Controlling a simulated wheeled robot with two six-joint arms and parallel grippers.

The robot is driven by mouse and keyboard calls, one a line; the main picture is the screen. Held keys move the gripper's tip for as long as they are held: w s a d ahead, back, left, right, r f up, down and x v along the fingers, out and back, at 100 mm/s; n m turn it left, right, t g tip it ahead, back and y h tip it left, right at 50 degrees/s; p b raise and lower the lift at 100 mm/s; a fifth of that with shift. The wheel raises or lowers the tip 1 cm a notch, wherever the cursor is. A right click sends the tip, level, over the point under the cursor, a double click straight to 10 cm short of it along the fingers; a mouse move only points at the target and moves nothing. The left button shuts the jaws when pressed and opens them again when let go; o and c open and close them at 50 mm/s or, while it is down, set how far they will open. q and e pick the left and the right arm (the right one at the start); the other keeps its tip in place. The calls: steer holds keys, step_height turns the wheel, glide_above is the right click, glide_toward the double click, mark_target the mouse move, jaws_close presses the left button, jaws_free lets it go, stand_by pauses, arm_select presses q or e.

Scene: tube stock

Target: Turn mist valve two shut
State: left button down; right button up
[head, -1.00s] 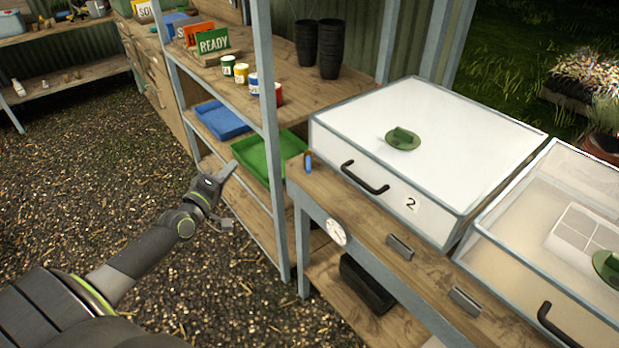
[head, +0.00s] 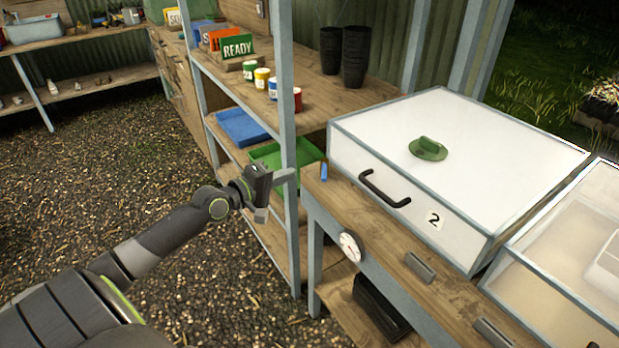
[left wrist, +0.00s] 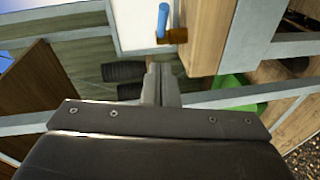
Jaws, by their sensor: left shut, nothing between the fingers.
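A small valve with a blue lever (head: 324,172) sits at the left end of the wooden bench, beside the white lidded box marked 2 (head: 460,235). In the left wrist view the blue lever (left wrist: 162,20) and its brass body (left wrist: 176,36) show at the top. My left gripper (head: 284,177) is shut and empty, left of the valve and apart from it, by the grey shelf post. In the left wrist view its closed fingers (left wrist: 160,78) lie below the valve. My right gripper is not in view.
The grey shelf post (head: 288,110) stands close to my left gripper. A green tray (head: 285,152) and blue tray (head: 243,127) lie on the shelf behind. A round dial (head: 350,247) is on the bench front.

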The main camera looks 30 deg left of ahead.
mark_target(324, 171)
arm_select(q)
steer(key=w+d+f+p, duration=0.1)
steer(key=w+d, duration=0.3)
steer(key=shift+w, duration=0.35)
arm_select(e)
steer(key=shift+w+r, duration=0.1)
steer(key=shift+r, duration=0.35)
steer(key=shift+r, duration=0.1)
